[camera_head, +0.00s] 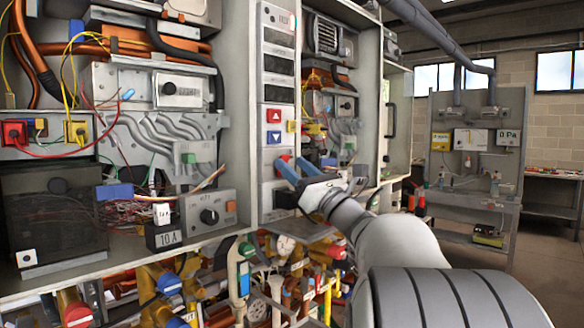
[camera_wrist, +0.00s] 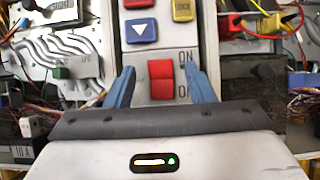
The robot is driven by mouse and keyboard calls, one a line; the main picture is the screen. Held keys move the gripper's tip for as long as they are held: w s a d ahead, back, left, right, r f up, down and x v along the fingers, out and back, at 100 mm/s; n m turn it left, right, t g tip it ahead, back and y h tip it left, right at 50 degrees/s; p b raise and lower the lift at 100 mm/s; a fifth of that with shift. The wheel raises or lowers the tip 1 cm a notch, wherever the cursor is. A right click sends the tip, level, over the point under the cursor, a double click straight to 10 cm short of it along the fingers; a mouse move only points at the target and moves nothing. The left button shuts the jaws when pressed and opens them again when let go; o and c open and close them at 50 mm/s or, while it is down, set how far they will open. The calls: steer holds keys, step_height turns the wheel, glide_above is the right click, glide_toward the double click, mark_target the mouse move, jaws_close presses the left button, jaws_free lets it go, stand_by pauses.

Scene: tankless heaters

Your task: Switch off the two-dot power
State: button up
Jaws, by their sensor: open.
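A red rocker switch (camera_wrist: 161,79) sits on the grey control column, with "ON" printed at its upper right and a partly hidden "O" label lower down. My gripper (camera_wrist: 161,76) is open, with one blue finger on each side of the switch; I cannot tell whether either touches it. In the head view, my gripper (camera_head: 291,161) reaches the column, and a bit of the red switch (camera_head: 284,158) shows behind the fingers. No two-dot mark is readable, and I cannot tell which way the rocker is tipped.
Above the switch are a blue down-arrow button (camera_wrist: 141,32), a red up-arrow button (camera_head: 273,115) and a yellow button (camera_head: 292,126). Open heater cabinets with loose wires flank the column. Pipes and valves (camera_head: 165,283) crowd below. A workbench (camera_head: 470,190) stands back right.

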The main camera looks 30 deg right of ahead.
steer(key=b+v, duration=0.1)
steer(key=v, duration=0.5)
steer(key=shift+s+d+f, duration=0.15)
steer(key=shift+s+d, duration=0.05)
steer(key=shift+s, duration=0.15)
steer(key=shift+a+f, duration=0.1)
